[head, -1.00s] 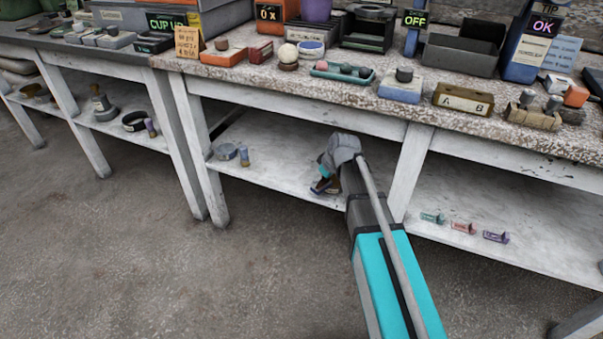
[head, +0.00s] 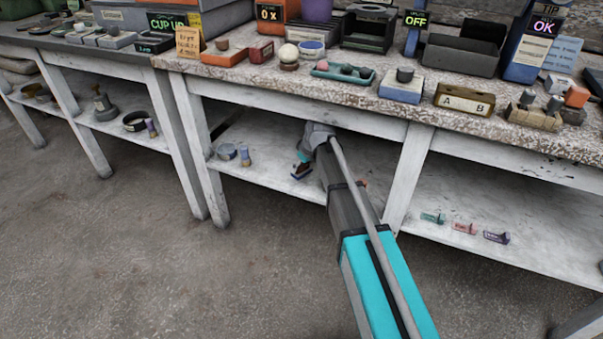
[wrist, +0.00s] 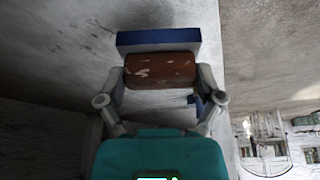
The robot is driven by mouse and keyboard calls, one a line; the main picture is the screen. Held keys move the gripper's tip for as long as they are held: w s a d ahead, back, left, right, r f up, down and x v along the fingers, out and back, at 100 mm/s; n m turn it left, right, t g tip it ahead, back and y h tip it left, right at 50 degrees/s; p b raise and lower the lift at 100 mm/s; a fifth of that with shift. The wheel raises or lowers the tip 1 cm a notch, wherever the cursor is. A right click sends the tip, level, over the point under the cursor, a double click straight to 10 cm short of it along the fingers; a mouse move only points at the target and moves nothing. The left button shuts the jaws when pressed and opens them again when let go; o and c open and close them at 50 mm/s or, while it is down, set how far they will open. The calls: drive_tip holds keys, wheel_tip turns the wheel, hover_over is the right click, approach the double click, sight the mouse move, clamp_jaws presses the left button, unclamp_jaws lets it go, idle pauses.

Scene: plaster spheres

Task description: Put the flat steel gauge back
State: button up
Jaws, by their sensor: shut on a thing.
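My gripper (head: 302,164) is under the bench top, over the lower shelf (head: 275,180). In the wrist view my gripper (wrist: 162,78) has its two fingers on either side of a worn brown block (wrist: 160,70). A slab with a blue edge (wrist: 158,38) shows just beyond the brown block and seems to belong to the same held piece. In the head view only a small blue end (head: 301,172) shows below the fingers. I cannot tell whether this piece is the flat steel gauge, and I make out no other flat steel gauge.
A short grey-blue cylinder (head: 226,152) and a small upright piece (head: 246,156) stand on the shelf to the left. Green (head: 433,218), pink (head: 464,227) and purple (head: 497,237) pieces lie on the right shelf. The bench top (head: 330,95) is crowded; white legs (head: 408,178) divide the space below.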

sight(304, 169)
drive_tip(key=shift+f+b, duration=1.75)
drive_tip(key=shift+f, duration=0.15)
drive_tip(key=o, duration=0.7)
drive_tip(key=shift+o, duration=0.2)
drive_tip(key=shift+r, duration=0.2)
drive_tip(key=p+v, duration=0.2)
drive_tip(key=shift+s+d+r+p, duration=0.1)
drive_tip(key=shift+r+p, duration=0.2)
drive_tip(key=s+d, duration=0.8)
drive_tip(key=d, duration=0.1)
drive_tip(key=shift+s+r, duration=0.1)
drive_tip(key=shift+r, duration=0.05)
drive_tip(key=s+d+m+g+h, duration=0.1)
drive_tip(key=s+d+m, duration=0.3)
drive_tip(key=s+d, duration=0.2)
drive_tip(key=s+d+f+m+g+h, duration=0.1)
drive_tip(key=s+d+m, duration=0.4)
drive_tip(key=s, duration=0.6)
drive_tip(key=shift+d+f+m+g+h, duration=0.25)
drive_tip(key=shift+d+g+h, duration=0.3)
drive_tip(key=shift+d, duration=0.45)
